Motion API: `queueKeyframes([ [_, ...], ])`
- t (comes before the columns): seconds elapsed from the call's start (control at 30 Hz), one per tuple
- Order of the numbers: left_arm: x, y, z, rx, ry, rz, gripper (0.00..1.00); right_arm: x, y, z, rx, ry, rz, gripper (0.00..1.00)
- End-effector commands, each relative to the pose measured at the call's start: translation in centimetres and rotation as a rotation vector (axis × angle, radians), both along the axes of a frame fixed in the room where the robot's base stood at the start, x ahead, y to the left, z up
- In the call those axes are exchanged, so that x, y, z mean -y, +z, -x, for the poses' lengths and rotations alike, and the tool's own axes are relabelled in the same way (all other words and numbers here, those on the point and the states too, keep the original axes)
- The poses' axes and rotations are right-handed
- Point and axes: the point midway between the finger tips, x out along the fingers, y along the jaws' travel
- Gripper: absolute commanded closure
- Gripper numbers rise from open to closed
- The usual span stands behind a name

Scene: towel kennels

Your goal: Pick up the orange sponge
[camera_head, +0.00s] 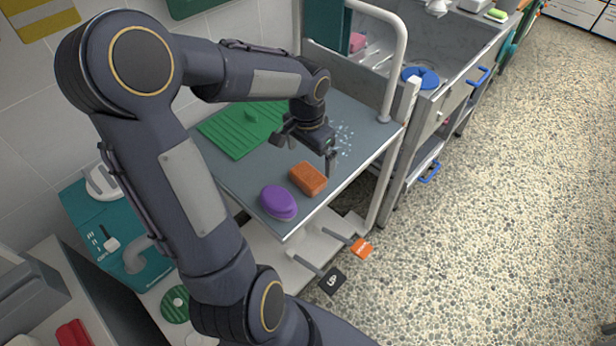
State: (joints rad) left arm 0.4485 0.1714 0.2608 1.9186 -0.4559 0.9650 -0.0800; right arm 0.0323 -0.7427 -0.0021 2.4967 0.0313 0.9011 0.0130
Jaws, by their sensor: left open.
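The orange sponge (308,179) is a small block lying on the grey top of the cart (353,112), near its front edge. My left gripper (304,158) is open and empty just above and behind the sponge. One finger hangs down close to the sponge's right end, and the other finger is to the left. I cannot tell whether a finger touches the sponge. My right gripper is not in view.
A purple oval sponge (278,202) lies just left of the orange sponge. A green ribbed mat (240,129) lies behind my gripper. A white rail (397,62) rises at the cart's right end, beside a sink (437,42). Open pebbled floor (500,200) lies to the right.

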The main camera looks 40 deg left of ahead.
Motion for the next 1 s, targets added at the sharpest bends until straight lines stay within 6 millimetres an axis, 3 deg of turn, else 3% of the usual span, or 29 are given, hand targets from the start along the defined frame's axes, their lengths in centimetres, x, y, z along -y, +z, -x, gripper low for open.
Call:
queueKeyframes([
  [0.1, -1.6, -2.8, -1.8, -0.048, -0.021, -0.001, 0.0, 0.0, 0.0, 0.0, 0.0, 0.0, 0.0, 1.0],
  [0.23, -2.3, -4.4, -2.6, -0.069, -0.034, -0.001, 0.0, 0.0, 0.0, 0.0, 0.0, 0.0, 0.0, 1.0],
  [0.57, -2.5, -7.9, -2.6, -0.075, -0.036, -0.001, 0.0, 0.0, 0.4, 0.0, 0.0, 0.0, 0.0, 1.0],
  [0.8, -2.6, -11.5, -2.6, -0.074, -0.036, -0.001, 0.0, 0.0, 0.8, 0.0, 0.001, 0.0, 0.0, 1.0],
  [1.0, -2.6, -12.3, -2.6, -0.069, -0.037, -0.003, 0.0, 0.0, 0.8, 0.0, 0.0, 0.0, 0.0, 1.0],
])
